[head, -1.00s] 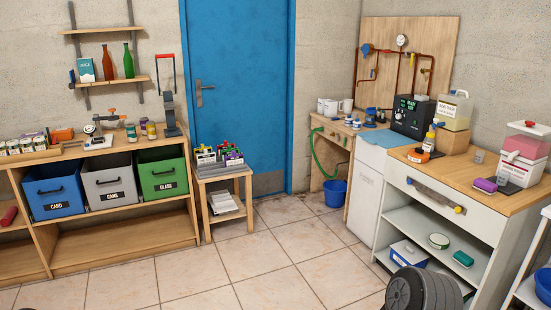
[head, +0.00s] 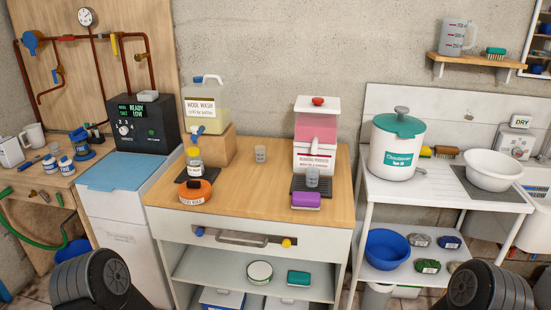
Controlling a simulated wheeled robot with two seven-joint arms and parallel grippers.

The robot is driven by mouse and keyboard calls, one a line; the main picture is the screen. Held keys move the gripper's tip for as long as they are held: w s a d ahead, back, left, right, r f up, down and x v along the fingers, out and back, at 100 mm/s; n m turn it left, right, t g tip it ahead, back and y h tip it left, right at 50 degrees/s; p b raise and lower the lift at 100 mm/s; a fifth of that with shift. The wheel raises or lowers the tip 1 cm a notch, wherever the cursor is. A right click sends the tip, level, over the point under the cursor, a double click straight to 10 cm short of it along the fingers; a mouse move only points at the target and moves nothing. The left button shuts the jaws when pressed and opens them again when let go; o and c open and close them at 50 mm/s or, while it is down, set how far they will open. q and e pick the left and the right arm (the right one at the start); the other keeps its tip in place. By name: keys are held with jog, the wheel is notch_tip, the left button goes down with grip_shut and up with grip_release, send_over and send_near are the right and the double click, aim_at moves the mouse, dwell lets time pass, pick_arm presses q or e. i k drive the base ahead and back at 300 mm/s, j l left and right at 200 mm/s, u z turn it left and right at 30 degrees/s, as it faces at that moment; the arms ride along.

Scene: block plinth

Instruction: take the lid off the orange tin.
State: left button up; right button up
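The orange tin (head: 195,194) stands upright near the front left of the wooden counter (head: 250,208). It is a low round tin with a pale label on its front. Its top looks orange with a small dark patch in the middle, and the lid seems to be on, though the seam is too small to make out. Neither gripper is in view. Only dark ribbed parts of my own arms show at the bottom left and bottom right, well short of the tin.
A small bottle of yellow liquid (head: 194,157) stands right behind the tin. A purple block (head: 306,201), a red-and-white dispenser (head: 316,140) and a clear cup (head: 260,154) are further right. The counter's front middle is clear. A drawer handle (head: 243,239) juts out below.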

aim_at(197, 188)
jog(key=i+j+z, duration=0.15)
jog(key=j, duration=0.15)
jog(key=i+j+z, duration=0.35)
jog(key=j, duration=0.3)
jog(key=j+z, duration=0.2)
jog(key=j, duration=0.15)
jog(key=i+j+z, duration=0.15)
jog(key=j, duration=0.25)
